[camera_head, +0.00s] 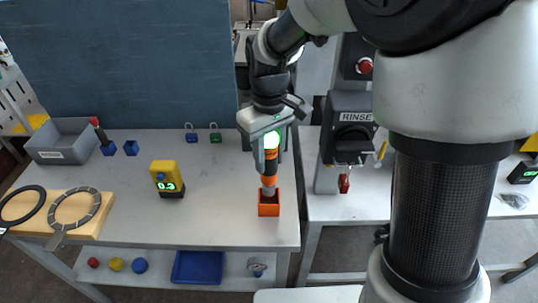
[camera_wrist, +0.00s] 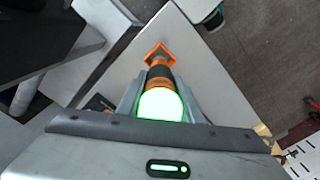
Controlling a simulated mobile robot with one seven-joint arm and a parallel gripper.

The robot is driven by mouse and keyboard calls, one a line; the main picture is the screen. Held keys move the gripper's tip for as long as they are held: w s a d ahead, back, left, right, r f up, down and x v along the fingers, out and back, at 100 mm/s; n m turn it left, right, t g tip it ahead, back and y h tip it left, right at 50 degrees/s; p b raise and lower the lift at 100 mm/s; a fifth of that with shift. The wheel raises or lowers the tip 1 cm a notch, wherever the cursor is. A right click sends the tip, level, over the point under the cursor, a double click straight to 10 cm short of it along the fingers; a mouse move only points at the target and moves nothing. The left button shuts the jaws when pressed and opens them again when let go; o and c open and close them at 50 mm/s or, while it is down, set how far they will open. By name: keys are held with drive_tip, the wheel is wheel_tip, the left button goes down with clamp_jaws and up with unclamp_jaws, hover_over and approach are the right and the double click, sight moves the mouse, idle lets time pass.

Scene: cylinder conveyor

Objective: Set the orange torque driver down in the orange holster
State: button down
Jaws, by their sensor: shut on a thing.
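The orange torque driver (camera_head: 269,178) is held upright in my gripper (camera_head: 270,150), its lower tip at the mouth of the orange holster (camera_head: 268,208). The holster is a small open box near the front right of the table. The holster's orange rim (camera_wrist: 160,51) shows past the driver's far end. The tip looks in or right over the opening; its depth is hidden.
A yellow device with a green display (camera_head: 166,178) stands left of the holster. A rinse station (camera_head: 350,130) stands to the right. The table between the yellow device and the holster is clear.

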sight(269, 178)
drive_tip(key=shift+f+b, duration=1.3)
drive_tip(key=shift+f, duration=0.95)
drive_tip(key=shift+f+b, duration=1)
drive_tip(key=shift+f, duration=0.45)
drive_tip(key=c, duration=1.2)
unclamp_jaws()
